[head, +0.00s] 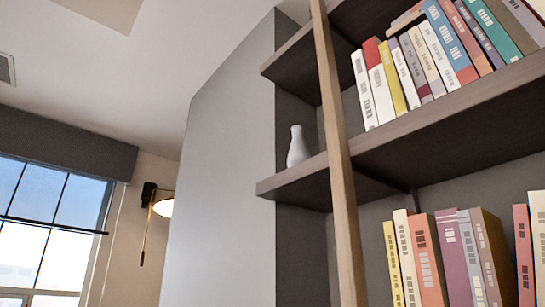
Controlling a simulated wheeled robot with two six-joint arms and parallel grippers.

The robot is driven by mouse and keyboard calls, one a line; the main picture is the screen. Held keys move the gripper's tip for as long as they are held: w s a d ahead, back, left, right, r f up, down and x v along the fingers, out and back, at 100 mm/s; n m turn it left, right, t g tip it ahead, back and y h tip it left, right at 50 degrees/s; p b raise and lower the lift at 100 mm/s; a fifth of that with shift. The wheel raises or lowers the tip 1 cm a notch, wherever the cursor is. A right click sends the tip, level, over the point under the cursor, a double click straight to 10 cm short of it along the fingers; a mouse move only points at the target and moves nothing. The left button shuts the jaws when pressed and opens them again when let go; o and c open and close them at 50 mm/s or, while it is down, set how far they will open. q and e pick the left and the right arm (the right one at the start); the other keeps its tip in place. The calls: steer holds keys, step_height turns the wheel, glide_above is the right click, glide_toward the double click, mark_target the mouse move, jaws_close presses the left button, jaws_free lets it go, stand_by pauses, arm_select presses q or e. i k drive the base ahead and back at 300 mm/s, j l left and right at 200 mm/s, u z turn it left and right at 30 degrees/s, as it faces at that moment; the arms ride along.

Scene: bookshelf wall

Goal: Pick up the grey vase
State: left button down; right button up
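The grey vase (298,147) is pale, with a narrow neck and a rounder body. It stands upright near the left end of a dark shelf (285,187), just left of a slanting wooden pole. Nothing visible touches it except the shelf under it. Neither of my grippers shows in the head view.
The wooden pole (338,150) runs from top to bottom in front of the shelves. Rows of books (430,62) fill the shelf part to the right, and more books (455,255) stand below. A wall lamp (163,207) and a window (50,235) are at left.

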mark_target(299, 152)
steer(key=k+j+z, duration=0.1)
steer(key=j+z, duration=0.3)
steer(key=k+j+z, duration=0.1)
steer(key=z, duration=0.25)
